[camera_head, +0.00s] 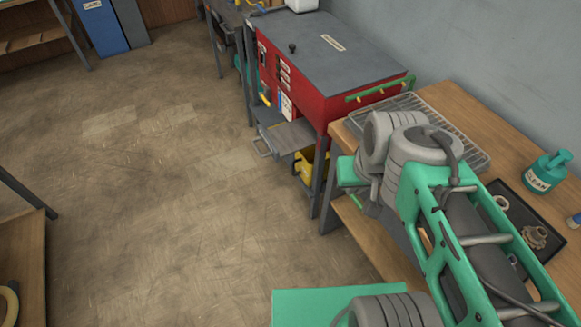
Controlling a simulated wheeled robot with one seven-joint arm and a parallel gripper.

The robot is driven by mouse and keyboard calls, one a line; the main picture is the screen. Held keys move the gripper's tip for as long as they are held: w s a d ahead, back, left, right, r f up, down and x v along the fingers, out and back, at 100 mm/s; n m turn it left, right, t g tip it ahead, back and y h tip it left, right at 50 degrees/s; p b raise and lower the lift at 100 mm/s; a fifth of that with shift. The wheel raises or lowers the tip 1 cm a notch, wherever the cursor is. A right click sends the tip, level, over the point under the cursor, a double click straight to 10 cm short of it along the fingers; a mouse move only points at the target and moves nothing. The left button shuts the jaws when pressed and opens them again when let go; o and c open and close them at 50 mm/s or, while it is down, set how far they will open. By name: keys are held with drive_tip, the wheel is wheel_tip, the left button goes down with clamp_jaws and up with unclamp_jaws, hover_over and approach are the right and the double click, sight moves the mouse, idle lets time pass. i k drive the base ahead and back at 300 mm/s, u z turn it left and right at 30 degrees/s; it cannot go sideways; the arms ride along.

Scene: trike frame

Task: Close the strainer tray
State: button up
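The strainer tray (287,136) is a flat grey tray with a wire-like handle at its front. It sticks out, pulled open, from the front of a red parts-washer cabinet (325,92), below the panel with labels. My arm is folded at the right of the view, well apart from the tray. The end of the arm is partly hidden behind its own grey joints, and my gripper's fingers cannot be made out. Nothing of mine touches the tray.
A wooden workbench (488,112) stands right of the cabinet, holding a wire rack (455,130), a dark parts tray (512,228) and a teal bottle (545,173). A yellow item (305,166) sits beneath the cabinet. The floor (170,180) before the tray is clear.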

sight(281, 140)
drive_tip(key=u, duration=0.7)
drive_tip(key=i, duration=0.55)
drive_tip(key=u, duration=1.15)
drive_tip(key=i, duration=0.65)
drive_tip(key=u, duration=0.5)
